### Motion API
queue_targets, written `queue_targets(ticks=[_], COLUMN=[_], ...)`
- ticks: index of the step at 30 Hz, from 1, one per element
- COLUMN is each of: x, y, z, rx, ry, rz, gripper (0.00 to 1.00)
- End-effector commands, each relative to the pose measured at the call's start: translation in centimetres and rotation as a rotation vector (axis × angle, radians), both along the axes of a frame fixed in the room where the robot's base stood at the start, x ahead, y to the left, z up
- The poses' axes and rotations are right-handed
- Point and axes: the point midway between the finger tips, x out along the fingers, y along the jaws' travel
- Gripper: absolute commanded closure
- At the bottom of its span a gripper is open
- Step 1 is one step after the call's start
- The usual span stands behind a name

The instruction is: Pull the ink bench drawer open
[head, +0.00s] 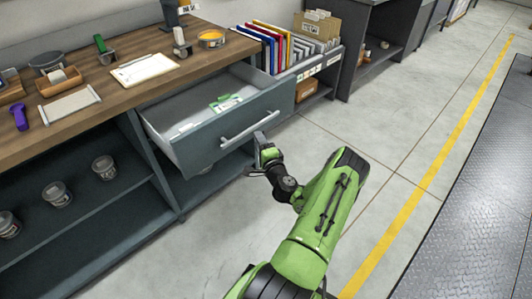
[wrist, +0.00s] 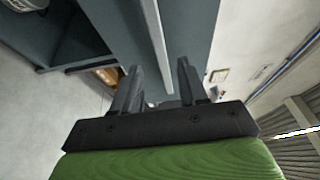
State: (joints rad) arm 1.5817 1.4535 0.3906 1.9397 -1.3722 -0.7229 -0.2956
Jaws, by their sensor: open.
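The ink bench drawer (head: 205,140) is pulled out from the bench in the head view. Its inside shows, with a few papers and green-marked cards (head: 226,102) in it. Its silver bar handle (head: 250,128) runs across the grey-blue front. My gripper (head: 262,140) is at the right end of the handle. In the wrist view, my gripper (wrist: 159,82) has its two dark fingers apart, and the light handle bar (wrist: 157,45) runs between or just beyond them. I cannot tell whether a finger touches the handle.
The wooden bench top (head: 120,95) holds a clipboard (head: 145,68), stamps, a purple tool (head: 20,117) and an orange-filled tin (head: 211,39). Jars stand on the open shelf (head: 85,215) below. A binder rack (head: 300,60) stands right of the drawer. The floor (head: 390,130) to the right is clear.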

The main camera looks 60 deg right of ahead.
Motion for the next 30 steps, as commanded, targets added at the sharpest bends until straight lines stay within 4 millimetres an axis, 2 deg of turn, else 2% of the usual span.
queue_targets(ticks=[3, 9, 13, 30], x=[-2.9, -5.8, -6.4, -6.3], y=[1.8, 4.0, 4.5, 4.6], z=[0.0, 0.1, 0.1, 0.1], rx=[0.013, 0.005, -0.001, -0.004], ry=[-0.002, -0.001, -0.002, 0.001], rz=[-0.006, -0.001, 0.001, 0.005], gripper=[0.57, 0.57, 0.57, 0.57])
